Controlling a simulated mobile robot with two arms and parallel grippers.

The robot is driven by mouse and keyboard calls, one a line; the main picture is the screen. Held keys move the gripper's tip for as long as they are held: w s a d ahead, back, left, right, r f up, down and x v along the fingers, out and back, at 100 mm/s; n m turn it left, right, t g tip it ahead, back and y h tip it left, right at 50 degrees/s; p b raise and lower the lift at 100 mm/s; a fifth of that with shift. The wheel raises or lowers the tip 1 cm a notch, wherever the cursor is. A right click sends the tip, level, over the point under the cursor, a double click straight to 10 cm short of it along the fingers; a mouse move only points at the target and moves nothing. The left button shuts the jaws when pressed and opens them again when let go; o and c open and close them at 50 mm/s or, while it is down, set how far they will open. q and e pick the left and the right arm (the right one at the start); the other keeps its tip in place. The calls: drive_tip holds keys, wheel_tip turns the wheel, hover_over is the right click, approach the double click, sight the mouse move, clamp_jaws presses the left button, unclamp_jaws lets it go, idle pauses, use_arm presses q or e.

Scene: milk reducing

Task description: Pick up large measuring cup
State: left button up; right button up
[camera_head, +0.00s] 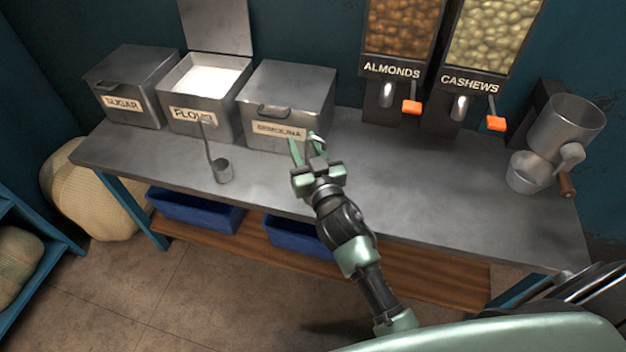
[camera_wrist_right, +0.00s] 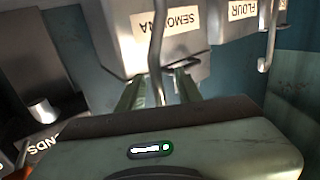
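A metal measuring cup (camera_head: 222,172) with a long upright handle stands on the counter in front of the flour bin; its handle also shows in the right wrist view (camera_wrist_right: 271,35). My right gripper (camera_head: 307,148) is in front of the semolina bin, its green fingers apart. In the right wrist view a thin metal handle (camera_wrist_right: 156,45) runs between the two fingers (camera_wrist_right: 157,92), and a hooked end shows beside them in the head view. The cup on this handle is hidden, so I cannot tell which of the two is larger. My left gripper is not in view.
Sugar (camera_head: 133,90), open flour (camera_head: 205,100) and semolina (camera_head: 290,105) bins line the counter's back. Almond (camera_head: 400,35) and cashew (camera_head: 490,40) dispensers and a metal grinder (camera_head: 565,125) stand right. The counter's middle (camera_head: 410,185) is clear. Blue crates (camera_head: 195,210) sit below.

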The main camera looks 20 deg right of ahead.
drive_tip(key=shift+w, duration=0.2)
clamp_jaws()
